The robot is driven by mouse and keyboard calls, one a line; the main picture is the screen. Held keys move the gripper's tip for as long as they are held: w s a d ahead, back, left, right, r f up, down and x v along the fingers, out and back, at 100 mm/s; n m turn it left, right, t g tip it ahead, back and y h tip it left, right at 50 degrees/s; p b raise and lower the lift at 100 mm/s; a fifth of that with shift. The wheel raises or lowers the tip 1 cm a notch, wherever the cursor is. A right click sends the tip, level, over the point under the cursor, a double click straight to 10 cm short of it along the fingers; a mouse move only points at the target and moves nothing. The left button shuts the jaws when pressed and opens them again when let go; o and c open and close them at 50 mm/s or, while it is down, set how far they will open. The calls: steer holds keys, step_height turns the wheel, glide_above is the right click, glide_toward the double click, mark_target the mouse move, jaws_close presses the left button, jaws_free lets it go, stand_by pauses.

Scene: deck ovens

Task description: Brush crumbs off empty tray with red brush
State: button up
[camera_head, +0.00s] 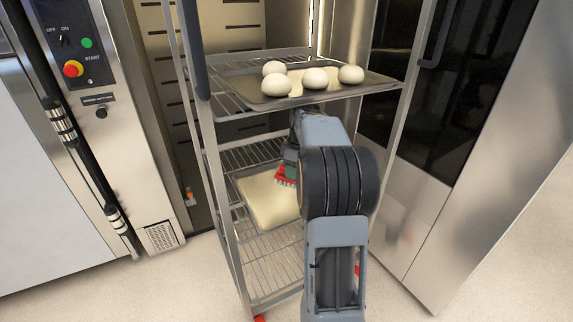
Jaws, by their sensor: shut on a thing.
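The red brush (284,174) shows just left of my arm, over the lower tray, with its bristles pointing down. My gripper (291,158) is shut on the brush; its fingers are mostly hidden behind my arm. The tray without dough (262,200) is pale and lies on a middle level of the wire rack. My arm covers its right part. Crumbs are too small to make out, and I cannot tell whether the bristles touch the tray.
The metal rack (222,180) stands around my arm, its posts close on both sides. Above, a dark tray (345,94) holds several white dough balls (276,84). An oven control panel (80,55) is at left, and a steel cabinet (480,150) is at right.

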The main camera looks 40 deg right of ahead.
mark_target(292, 182)
steer(key=shift+w+r, duration=0.15)
steer(key=shift+w, duration=0.2)
step_height(292, 182, down, 6)
steer(key=b, duration=0.5)
steer(key=shift+b, duration=0.35)
steer(key=shift+f+b, duration=0.4)
steer(key=shift+f, duration=0.35)
stand_by(0.4)
steer(key=shift+s+d+r+p, duration=0.15)
steer(key=shift+d+p, duration=0.4)
steer(key=shift+d, duration=0.15)
steer(key=shift+s+d+r+p, duration=0.1)
steer(key=shift+d+p, duration=0.4)
steer(key=shift+d, duration=0.15)
steer(key=shift+d+f+p, duration=0.1)
steer(key=shift+d+p, duration=0.2)
steer(key=shift+d, duration=0.1)
steer(key=shift+f, duration=0.2)
steer(key=shift+w+a+f, duration=0.1)
steer(key=shift+a+f, duration=0.05)
steer(key=shift+a, duration=0.8)
steer(key=shift+w+a+f, duration=0.1)
steer(key=shift+a, duration=0.8)
steer(key=shift+s, duration=0.1)
